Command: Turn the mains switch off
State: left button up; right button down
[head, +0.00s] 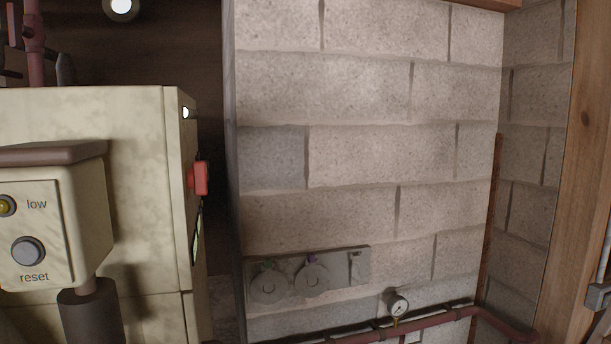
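A red switch-like part (200,178) sticks out from the right side face of a cream cabinet (130,190) at the left. It may be the mains switch, but I see no readable label on it. It shows nearly edge-on, so I cannot tell its setting. A small white light (186,113) sits above it and a dark narrow panel (197,235) with a green edge below it. Neither of my grippers is in view.
A cream box (90,215) marked "low" and "reset", with a grey button (28,251), stands before the cabinet. A grey plate (350,268) with two round parts is on the block wall. A gauge (398,306) sits on a red pipe (435,317).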

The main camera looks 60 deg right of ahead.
aim_at(197, 178)
jog(key=l+z, duration=0.75)
jog(key=z, duration=0.15)
jog(key=i+l+z, duration=0.1)
jog(key=l+z, duration=0.35)
jog(key=j, duration=0.1)
